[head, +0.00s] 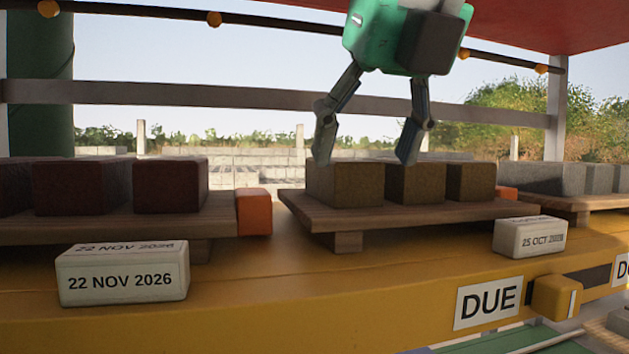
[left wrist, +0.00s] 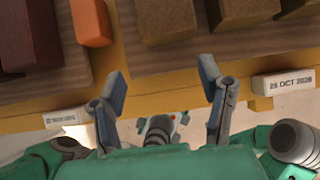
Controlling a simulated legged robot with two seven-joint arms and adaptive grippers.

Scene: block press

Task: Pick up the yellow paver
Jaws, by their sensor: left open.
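Three dull yellow-brown pavers stand in a row on the middle wooden board (head: 420,211): a left one (head: 345,188), a middle one (head: 418,187) and a right one (head: 470,184). My left gripper (head: 365,158) points down, open and empty, with its fingertips overlapping the tops of the left and middle pavers in the head view. Whether it touches them I cannot tell. In the left wrist view the open fingers (left wrist: 162,85) have nothing between them, and two brown pavers (left wrist: 170,20) (left wrist: 243,10) show beyond the fingertips. My right gripper is not in view.
Dark red blocks (head: 170,186) stand on the left board, with an orange block (head: 254,211) in the gap. Grey blocks (head: 540,178) are at right. Date blocks (head: 122,275) (head: 530,237) sit along the yellow shelf (head: 330,290). A rail (head: 200,94) runs behind.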

